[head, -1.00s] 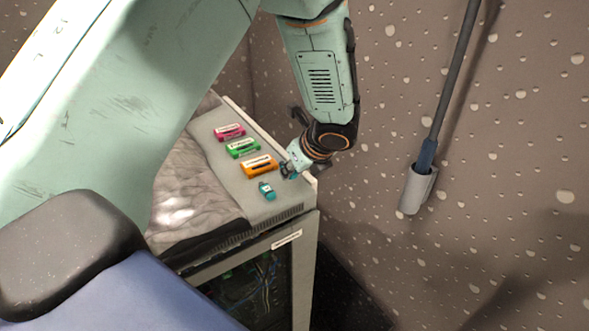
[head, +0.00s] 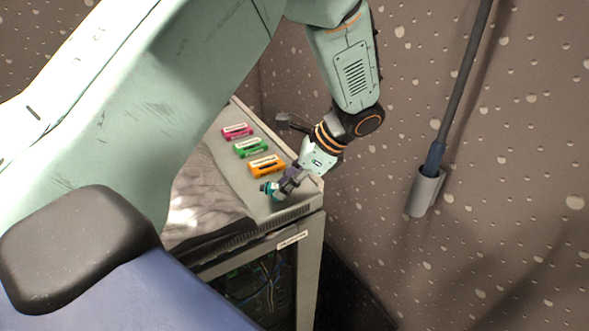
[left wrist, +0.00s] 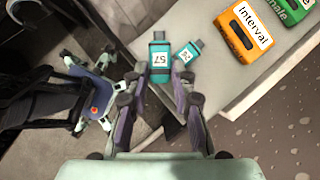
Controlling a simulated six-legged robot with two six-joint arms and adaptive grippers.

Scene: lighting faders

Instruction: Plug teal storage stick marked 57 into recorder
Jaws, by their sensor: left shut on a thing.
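The teal stick marked 57 (left wrist: 160,68) is between the fingertips of my left gripper (left wrist: 156,88) in the left wrist view, its dark plug end pointing away from my wrist. My left gripper (head: 276,187) is shut on it at the front of the cabinet top in the head view. A second, smaller-looking teal stick (left wrist: 186,56), its number hard to read, lies just right of it. Three coloured recorder-like units stand in a row: orange (head: 267,167), green (head: 251,148) and pink (head: 238,131). My right gripper is out of view.
The units are on a grey cabinet top (head: 285,208) beside a crumpled grey cover (head: 205,200). The cabinet's front shows wiring inside. A speckled wall rises at the right, with a dark pole in a grey holder (head: 425,192).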

